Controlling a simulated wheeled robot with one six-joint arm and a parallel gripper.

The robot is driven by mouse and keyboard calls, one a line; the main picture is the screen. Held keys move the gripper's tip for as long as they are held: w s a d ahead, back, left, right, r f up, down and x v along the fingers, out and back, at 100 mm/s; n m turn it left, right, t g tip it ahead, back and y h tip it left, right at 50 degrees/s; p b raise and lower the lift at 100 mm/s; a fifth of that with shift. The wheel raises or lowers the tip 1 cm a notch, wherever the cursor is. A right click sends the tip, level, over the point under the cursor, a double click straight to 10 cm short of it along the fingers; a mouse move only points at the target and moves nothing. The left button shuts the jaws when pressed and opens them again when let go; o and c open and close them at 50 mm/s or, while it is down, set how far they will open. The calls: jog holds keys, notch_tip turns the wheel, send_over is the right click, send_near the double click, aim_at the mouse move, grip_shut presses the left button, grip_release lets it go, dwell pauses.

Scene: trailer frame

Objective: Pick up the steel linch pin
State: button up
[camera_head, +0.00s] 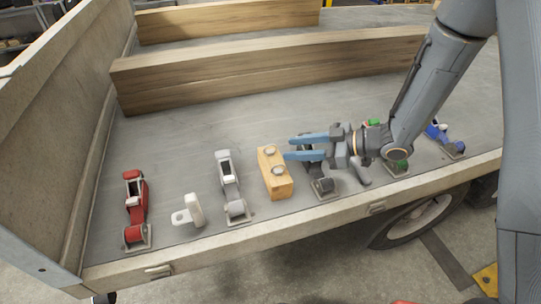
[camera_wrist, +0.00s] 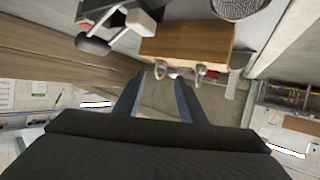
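A wooden block (camera_head: 275,182) stands on the trailer deck, and two light grey ring-shaped pieces, like pin heads, sit on its top: a far one (camera_head: 269,149) and a near one (camera_head: 278,170). I cannot tell which is the steel linch pin. The wrist view shows the block (camera_wrist: 185,42) with one ring (camera_wrist: 160,69) and another ring (camera_wrist: 200,73) at its lower edge. My gripper (camera_head: 288,148) has blue fingers, open and apart, pointing left beside the block's right side. In the wrist view the fingertips (camera_wrist: 159,78) have nothing visibly clamped between them.
A black ratchet (camera_head: 324,186) stands close under my gripper. A white ratchet (camera_head: 231,185), a pale tabbed piece (camera_head: 193,210) and a red ratchet (camera_head: 135,210) stand left. A blue ratchet (camera_head: 443,138) is right. Long timber beams (camera_head: 240,72) lie behind; bare deck lies between.

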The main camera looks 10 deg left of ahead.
aim_at(269, 150)
jog(key=p+x, duration=0.1)
jog(key=x, duration=0.4)
jog(key=shift+a, duration=0.1)
grip_shut()
